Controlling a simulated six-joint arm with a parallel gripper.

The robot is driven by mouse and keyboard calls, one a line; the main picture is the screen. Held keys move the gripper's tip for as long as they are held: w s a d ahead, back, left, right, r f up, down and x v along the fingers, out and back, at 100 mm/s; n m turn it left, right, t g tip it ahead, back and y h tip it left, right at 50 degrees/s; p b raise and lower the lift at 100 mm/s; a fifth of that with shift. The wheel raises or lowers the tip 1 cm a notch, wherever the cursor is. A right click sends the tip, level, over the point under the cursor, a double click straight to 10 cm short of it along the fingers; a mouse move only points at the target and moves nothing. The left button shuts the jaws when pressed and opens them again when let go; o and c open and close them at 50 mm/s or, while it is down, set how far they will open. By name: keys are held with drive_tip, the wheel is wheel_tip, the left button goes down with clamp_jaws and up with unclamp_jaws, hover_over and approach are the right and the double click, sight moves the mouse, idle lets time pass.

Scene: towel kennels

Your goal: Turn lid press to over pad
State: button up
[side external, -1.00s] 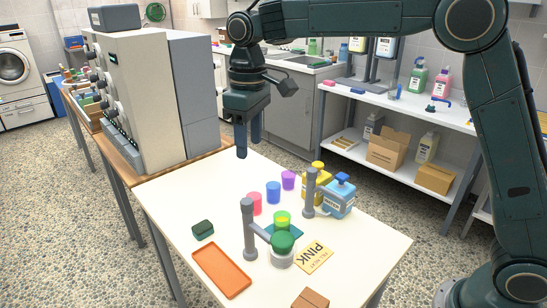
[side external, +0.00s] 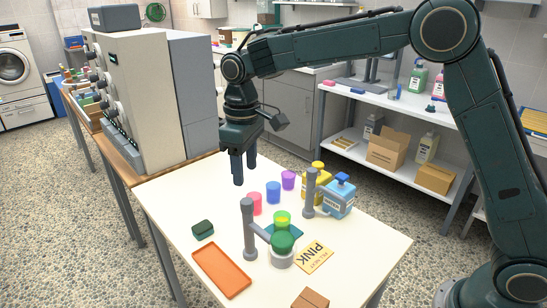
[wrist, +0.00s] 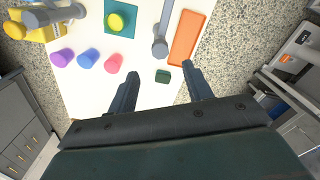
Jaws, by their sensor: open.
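My gripper (side external: 245,175) is open and empty, above the table's far left part, behind the press.
Pink (side external: 255,203), blue (side external: 273,192) and purple (side external: 288,180) cups stand behind the pad. A second grey post (side external: 310,190) stands by yellow and blue bottles.

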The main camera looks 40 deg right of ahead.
sight(247, 200)
wheel_tip(247, 200, down, 8)
drive_tip(key=shift+f, duration=0.15)
idle(0.3)
clamp_jaws()
